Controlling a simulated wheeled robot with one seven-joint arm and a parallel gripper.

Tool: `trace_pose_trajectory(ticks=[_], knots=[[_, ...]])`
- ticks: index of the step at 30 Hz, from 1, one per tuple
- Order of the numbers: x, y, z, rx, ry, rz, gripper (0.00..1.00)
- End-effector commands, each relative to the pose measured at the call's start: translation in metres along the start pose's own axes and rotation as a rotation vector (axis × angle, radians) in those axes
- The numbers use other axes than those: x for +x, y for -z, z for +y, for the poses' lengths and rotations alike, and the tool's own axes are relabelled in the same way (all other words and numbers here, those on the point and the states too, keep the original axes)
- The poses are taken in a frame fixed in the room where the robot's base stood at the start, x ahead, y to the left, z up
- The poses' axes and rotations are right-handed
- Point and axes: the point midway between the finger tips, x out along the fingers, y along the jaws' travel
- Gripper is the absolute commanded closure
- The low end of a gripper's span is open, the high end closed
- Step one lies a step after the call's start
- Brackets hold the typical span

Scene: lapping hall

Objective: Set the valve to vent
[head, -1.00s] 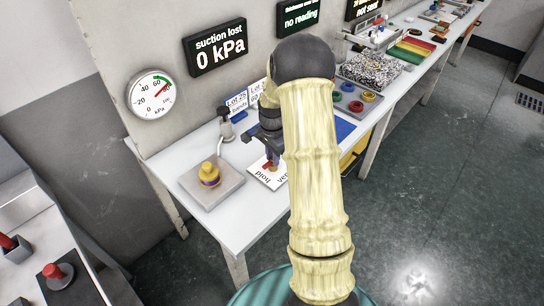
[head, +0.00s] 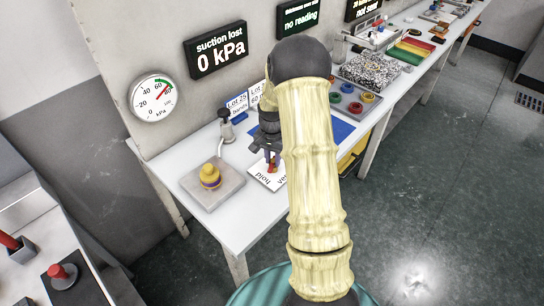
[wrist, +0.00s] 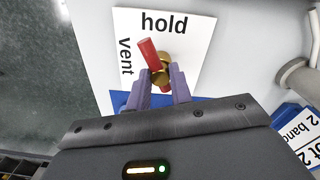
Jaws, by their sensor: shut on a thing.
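The valve has a red lever (wrist: 148,52) on a brass body (wrist: 161,74), set on a white plate (wrist: 190,45) marked "hold" and "vent". In the wrist view the lever tilts up and slightly left, its tip between the two words. My gripper (wrist: 160,80) has its purple fingers on either side of the valve, shut on it; the exact contact is partly hidden. In the head view my gripper (head: 268,153) is above the plate (head: 261,178), and part of the red lever (head: 272,163) shows below it.
A grey block (head: 225,186) with a yellow knob (head: 209,175) stands left of the plate. The wall display (head: 216,48) reads "suction lost 0 kPa", beside a round gauge (head: 152,98). A tray of coloured rings (head: 355,104) lies farther right.

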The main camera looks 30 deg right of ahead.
Motion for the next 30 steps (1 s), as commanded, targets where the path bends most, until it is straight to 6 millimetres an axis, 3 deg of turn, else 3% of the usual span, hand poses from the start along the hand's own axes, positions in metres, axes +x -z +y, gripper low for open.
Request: trace_pose_trajectory(ticks=[30], knots=[[-0.0014,0.0006,0.0016,-0.937,0.000,0.018,1.00]])
